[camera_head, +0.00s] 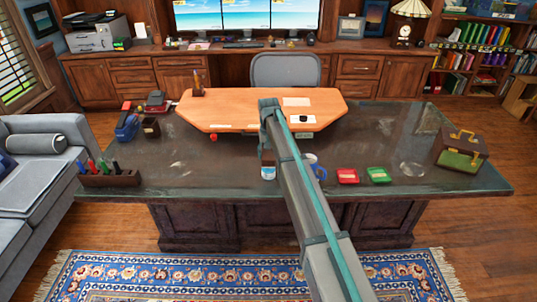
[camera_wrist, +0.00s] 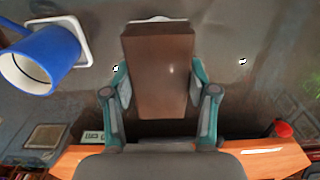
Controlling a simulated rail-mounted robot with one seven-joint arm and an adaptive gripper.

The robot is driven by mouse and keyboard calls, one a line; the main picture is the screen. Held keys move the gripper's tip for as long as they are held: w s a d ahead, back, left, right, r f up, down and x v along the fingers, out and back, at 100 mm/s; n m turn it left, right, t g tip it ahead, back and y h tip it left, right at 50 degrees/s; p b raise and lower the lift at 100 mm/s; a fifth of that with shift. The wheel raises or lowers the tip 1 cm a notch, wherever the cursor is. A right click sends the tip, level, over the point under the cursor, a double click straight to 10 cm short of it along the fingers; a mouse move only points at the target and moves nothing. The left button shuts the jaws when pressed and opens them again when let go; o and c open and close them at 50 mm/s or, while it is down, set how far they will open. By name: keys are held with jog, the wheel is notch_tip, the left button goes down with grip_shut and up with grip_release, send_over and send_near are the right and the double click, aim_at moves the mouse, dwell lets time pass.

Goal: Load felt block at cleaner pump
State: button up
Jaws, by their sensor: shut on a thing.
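My gripper (camera_wrist: 160,82) is shut on a brown rectangular block (camera_wrist: 158,65), with one teal finger on each side of it. In the head view the brown block (camera_head: 267,156) shows beside my arm, above or in front of a small white-and-blue container (camera_head: 268,172), which looks like the cleaner pump. In the wrist view a white rounded shape (camera_wrist: 155,19) shows just past the block's far edge, mostly hidden by it. I cannot tell whether the block touches it.
A blue mug (camera_wrist: 50,58) stands on a white square at the left of the wrist view. Red (camera_head: 347,176) and green (camera_head: 379,175) trays lie right of my arm on the dark desk (camera_head: 220,180). A brown case (camera_head: 461,148) stands farther right. The desk's left front is partly clear.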

aim_at(268, 153)
jog(key=shift+f, duration=0.6)
dwell(0.6)
dwell(0.5)
jog(key=shift+r+p, duration=1.55)
jog(key=shift+r, duration=2)
